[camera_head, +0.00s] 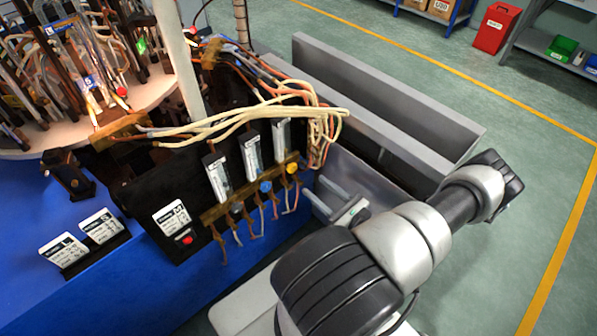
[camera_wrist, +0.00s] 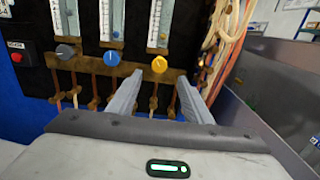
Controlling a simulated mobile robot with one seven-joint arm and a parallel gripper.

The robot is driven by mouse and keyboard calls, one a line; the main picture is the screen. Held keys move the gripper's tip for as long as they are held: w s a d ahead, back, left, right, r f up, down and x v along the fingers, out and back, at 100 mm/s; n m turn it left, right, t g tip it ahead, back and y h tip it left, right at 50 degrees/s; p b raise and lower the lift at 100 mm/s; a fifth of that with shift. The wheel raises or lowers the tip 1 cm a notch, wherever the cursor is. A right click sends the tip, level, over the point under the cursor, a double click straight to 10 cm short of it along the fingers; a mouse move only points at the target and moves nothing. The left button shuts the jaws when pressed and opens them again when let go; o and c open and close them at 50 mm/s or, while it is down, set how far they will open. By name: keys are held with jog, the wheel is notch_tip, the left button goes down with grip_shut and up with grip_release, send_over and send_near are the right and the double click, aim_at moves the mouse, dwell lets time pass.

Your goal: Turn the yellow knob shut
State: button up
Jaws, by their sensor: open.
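The yellow knob (camera_head: 292,168) sits on the brown manifold below the rightmost flow meter of the black panel. It also shows in the wrist view (camera_wrist: 159,64), just beyond and between my fingertips. My gripper (camera_head: 322,195) is open and empty, with its two fingers pointing at the panel. In the wrist view my gripper (camera_wrist: 160,85) has its fingers apart, with the knob a little above the line between the tips. The fingers appear not to touch the knob.
A blue knob (camera_wrist: 111,58) and a grey knob (camera_wrist: 65,51) sit left of the yellow one. A red button (camera_head: 187,240) is on the panel's left. Hoses (camera_head: 320,110) hang close at the right, beside a grey trough (camera_head: 390,95). Thin tubes run below the knobs.

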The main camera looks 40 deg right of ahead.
aim_at(294, 169)
jog(key=w, duration=0.9)
jog(key=shift+w+a, duration=0.1)
jog(key=shift+a, duration=0.3)
jog(key=c, duration=1.1)
jog(key=shift+o, duration=0.2)
jog(key=m+b, duration=0.1)
jog(key=m, duration=0.1)
jog(key=shift+d+f+m, duration=0.1)
jog(key=shift+f+m, duration=0.05)
jog(key=shift+m, duration=0.25)
jog(key=shift+m+b, duration=0.8)
jog(key=shift+m, duration=1.2)
